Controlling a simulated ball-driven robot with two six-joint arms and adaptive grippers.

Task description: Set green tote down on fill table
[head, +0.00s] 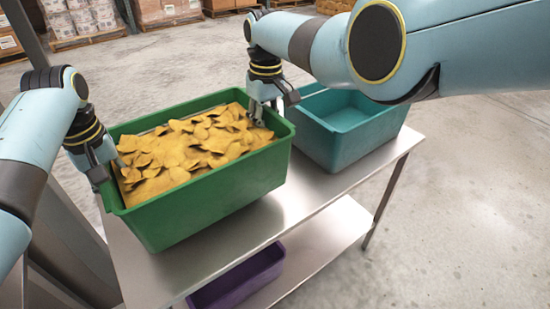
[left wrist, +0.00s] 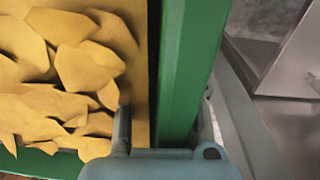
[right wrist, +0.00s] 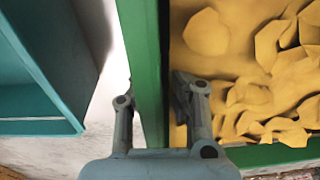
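The green tote (head: 215,195), filled with yellow chip-like pieces (head: 185,150), is over the steel fill table (head: 330,187), upright. Whether its base touches the tabletop is hard to tell. My left gripper (head: 108,170) is at its left wall. In the left wrist view, the fingers straddle that green wall (left wrist: 180,75), with a gap beside the inner finger. My right gripper (head: 262,108) is at the opposite wall. In the right wrist view, its fingers stand either side of that wall (right wrist: 143,60), with small gaps showing.
A teal tote (head: 365,145), empty as far as I see, stands close on the right on the same table. A purple tote (head: 240,280) is on the lower shelf. Loaded pallets (head: 85,20) stand far back. The concrete floor on the right is clear.

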